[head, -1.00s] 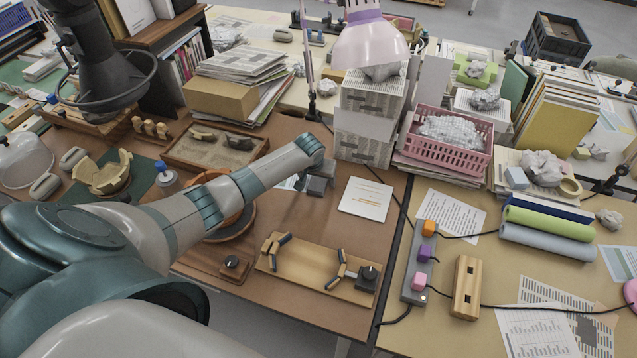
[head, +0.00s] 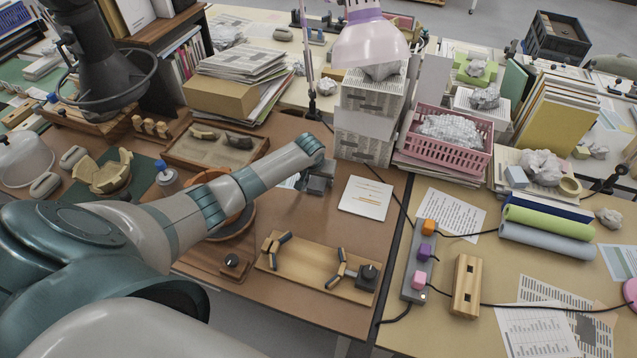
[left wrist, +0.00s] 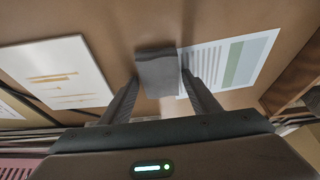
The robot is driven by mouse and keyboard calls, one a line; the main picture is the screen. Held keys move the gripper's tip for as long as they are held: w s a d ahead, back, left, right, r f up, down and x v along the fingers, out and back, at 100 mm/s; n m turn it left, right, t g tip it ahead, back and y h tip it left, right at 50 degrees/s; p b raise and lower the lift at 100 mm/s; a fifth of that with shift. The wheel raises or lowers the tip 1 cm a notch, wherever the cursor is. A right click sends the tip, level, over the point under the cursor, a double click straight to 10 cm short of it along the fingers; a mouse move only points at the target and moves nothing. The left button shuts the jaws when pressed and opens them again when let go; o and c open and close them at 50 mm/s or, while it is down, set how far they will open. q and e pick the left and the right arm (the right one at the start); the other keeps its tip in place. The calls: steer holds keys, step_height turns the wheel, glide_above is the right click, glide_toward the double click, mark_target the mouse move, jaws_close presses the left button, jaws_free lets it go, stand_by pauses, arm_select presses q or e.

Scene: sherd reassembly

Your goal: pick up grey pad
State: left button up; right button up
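The grey pad (left wrist: 158,72) is a small grey block, seen in the left wrist view between the tips of my left gripper (left wrist: 160,78). The two dark fingers stand along its left and right sides with no clear gap, so they look shut on it. In the head view my left gripper (head: 318,181) is low over the brown table beside the white card, and it mostly hides the pad. I cannot tell whether the pad is clear of the table. My right gripper is not in view.
A white card (head: 365,199) lies just right of the gripper. A printed sheet (left wrist: 232,64) lies beside the pad. A wooden board (head: 315,272) with dark-tipped parts is in front. The lamp (head: 369,42) and paper-wrapped boxes (head: 363,137) stand behind.

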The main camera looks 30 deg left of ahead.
mark_target(319, 181)
arm_select(q)
steer(key=c, duration=0.6)
steer(key=shift+c, duration=0.2)
steer(key=shift+r, duration=0.1)
steer(key=shift+r, duration=0.4)
step_height(319, 181, up, 3)
steer(key=shift+w+d+r+b, duration=0.1)
steer(key=shift+r+b, duration=0.05)
steer(key=shift+b, duration=0.7)
steer(key=w+d+r+b, duration=0.4)
steer(key=d+r, duration=0.3)
steer(key=d, duration=0.3)
steer(key=shift+w, duration=0.65)
steer(key=shift+o, duration=0.4)
